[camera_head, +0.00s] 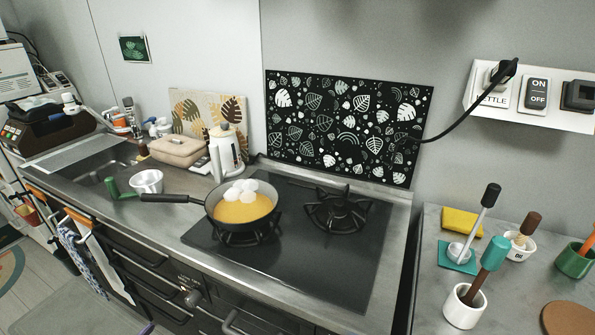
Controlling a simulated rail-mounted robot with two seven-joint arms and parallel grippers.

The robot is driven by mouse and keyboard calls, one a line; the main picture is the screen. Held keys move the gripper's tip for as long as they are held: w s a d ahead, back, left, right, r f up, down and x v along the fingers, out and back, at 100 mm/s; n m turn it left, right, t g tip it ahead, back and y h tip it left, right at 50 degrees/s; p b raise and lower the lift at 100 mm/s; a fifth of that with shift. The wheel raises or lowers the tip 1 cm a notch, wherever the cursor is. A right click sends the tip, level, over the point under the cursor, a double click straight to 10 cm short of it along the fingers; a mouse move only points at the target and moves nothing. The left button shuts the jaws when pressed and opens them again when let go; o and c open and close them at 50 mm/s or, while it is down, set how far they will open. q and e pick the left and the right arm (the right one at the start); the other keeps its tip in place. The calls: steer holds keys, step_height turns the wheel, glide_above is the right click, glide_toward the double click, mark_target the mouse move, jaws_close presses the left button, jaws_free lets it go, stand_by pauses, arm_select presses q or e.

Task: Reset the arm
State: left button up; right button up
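Neither of my arms nor grippers shows in the head view. The task names no other object. A dark frying pan (213,204) sits on the left burner of the black stove top (330,260). It holds yellow contents with several white round pieces on top. Its handle points left over the counter.
A white kettle (222,158) stands behind the pan. The right burner (337,210) is empty. White cups (464,309) holding utensils crowd the right counter. A black cord (465,112) hangs from the wall socket.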

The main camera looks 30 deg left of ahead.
arm_select(q)
steer(key=s+a+f+n+g+y, duration=0.1)
steer(key=s+a+f+g+y, duration=0.15)
steer(key=f+g, duration=0.35)
steer(key=s+d+f+g+y, duration=0.1)
steer(key=s+d+g, duration=0.2)
steer(key=d+g, duration=0.3)
steer(key=s+d+r+g+h, duration=0.1)
steer(key=s+d+r+h, duration=0.15)
steer(key=d, duration=0.65)
steer(key=s+d+r+g+h, duration=0.1)
steer(key=s+d+r, duration=0.15)
steer(key=d, duration=0.65)
steer(key=s+d+r+h, duration=0.1)
steer(key=s+d+r, duration=0.15)
steer(key=d, duration=0.65)
step_height(320, 180, up, 33)
steer(key=p, duration=3.3)
steer(key=shift+d, duration=0.3)
